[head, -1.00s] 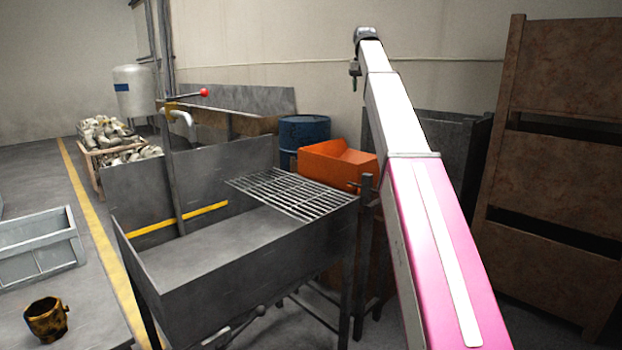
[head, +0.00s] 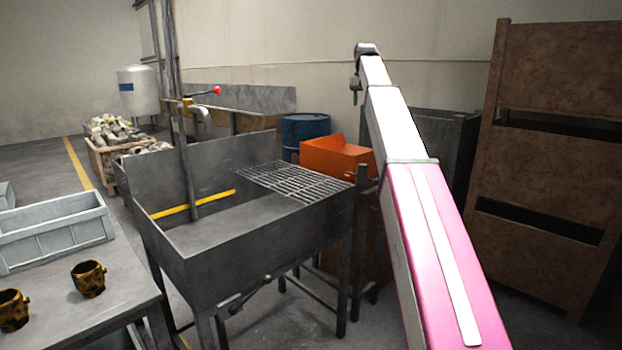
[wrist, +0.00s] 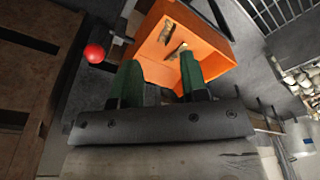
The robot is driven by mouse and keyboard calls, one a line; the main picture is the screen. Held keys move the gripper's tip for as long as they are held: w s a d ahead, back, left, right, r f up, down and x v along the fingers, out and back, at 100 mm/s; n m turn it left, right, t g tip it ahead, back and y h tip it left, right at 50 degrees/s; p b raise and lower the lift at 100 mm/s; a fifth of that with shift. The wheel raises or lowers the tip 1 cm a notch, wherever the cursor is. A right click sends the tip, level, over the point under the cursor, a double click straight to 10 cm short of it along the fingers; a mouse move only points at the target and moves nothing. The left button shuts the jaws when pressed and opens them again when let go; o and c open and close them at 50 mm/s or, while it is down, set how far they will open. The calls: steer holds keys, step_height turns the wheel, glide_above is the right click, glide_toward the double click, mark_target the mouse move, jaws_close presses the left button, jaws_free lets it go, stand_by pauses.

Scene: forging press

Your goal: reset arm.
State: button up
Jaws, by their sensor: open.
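My arm stretches up and away on the right of the head view, with my gripper (head: 355,90) small at its far end. In the wrist view my gripper (wrist: 160,82) shows two green fingers standing apart with nothing between them. Beyond the fingers is an orange bin (wrist: 205,40), which also shows in the head view (head: 335,155). The fingers appear apart from it. Small brownish pieces (wrist: 172,42) show in or on the bin.
A grey metal sink (head: 250,245) with a grate stands left of my arm. A table edge with yellow-black cups (head: 88,278) and a grey crate (head: 55,232) is at left. Brown wooden crates (head: 550,180) stand at right. A red ball knob (wrist: 94,53) is near the fingers.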

steer(key=s+f, duration=0.5)
steer(key=f, duration=0.8)
steer(key=s+f, duration=0.4)
steer(key=f, duration=0.8)
steer(key=s+f, duration=0.5)
steer(key=f, duration=0.8)
steer(key=s+f+g, duration=0.1)
steer(key=s+f, duration=2.2)
steer(key=s, duration=0.3)
steer(key=shift+s+a+f+g, duration=0.25)
steer(key=shift+s+f+g, duration=0.05)
steer(key=shift+s+f, duration=0.1)
steer(key=shift+w, duration=0.1)
